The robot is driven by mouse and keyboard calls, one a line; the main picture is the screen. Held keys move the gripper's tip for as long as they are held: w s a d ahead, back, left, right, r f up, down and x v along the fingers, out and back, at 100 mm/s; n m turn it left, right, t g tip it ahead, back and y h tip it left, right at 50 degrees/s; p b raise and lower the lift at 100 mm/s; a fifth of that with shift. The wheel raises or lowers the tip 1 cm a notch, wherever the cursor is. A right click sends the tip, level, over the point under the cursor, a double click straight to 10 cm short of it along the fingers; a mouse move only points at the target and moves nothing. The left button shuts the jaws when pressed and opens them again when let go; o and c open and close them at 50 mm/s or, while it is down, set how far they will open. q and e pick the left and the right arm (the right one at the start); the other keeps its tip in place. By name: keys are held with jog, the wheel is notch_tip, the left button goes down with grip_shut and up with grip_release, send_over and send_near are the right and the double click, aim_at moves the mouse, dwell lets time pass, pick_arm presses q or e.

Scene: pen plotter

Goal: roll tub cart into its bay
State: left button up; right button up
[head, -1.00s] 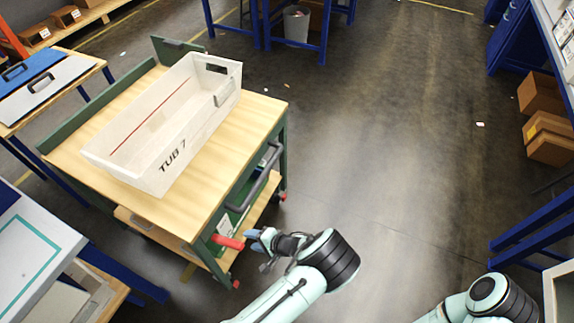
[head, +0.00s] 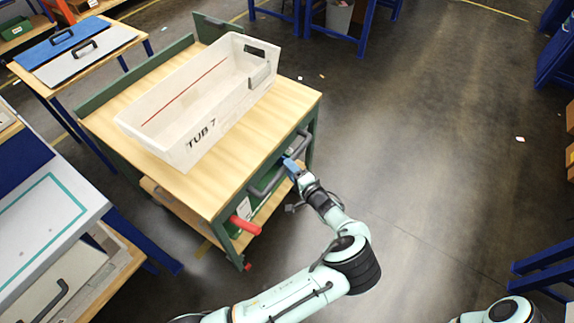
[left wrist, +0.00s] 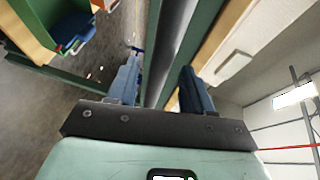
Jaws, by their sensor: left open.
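The tub cart (head: 240,140) has a green frame, a wooden top and small red-marked casters. A white tub (head: 205,128) marked TUB 7 stands on its top. A dark grey push handle (head: 268,188) runs along the cart's near right side, with a red lever (head: 246,227) below its near end. My left gripper (head: 290,165) is at the middle of this handle, open. In the left wrist view its blue fingers (left wrist: 160,90) stand apart with a grey bar between them, seemingly the handle. Whether they touch it I cannot tell. My right gripper is out of view.
A table with blue and grey lidded cases (head: 85,55) stands beyond the cart. A white-topped bench (head: 45,225) is at the left, close to the cart. Blue-legged benches stand at the back and right. The floor (head: 430,150) right of the cart is clear.

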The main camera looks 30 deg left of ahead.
pick_arm(q)
jog(key=shift+x, duration=1.5)
jog(key=shift+c, duration=0.4)
grip_shut()
jog(key=shift+a, duration=0.15)
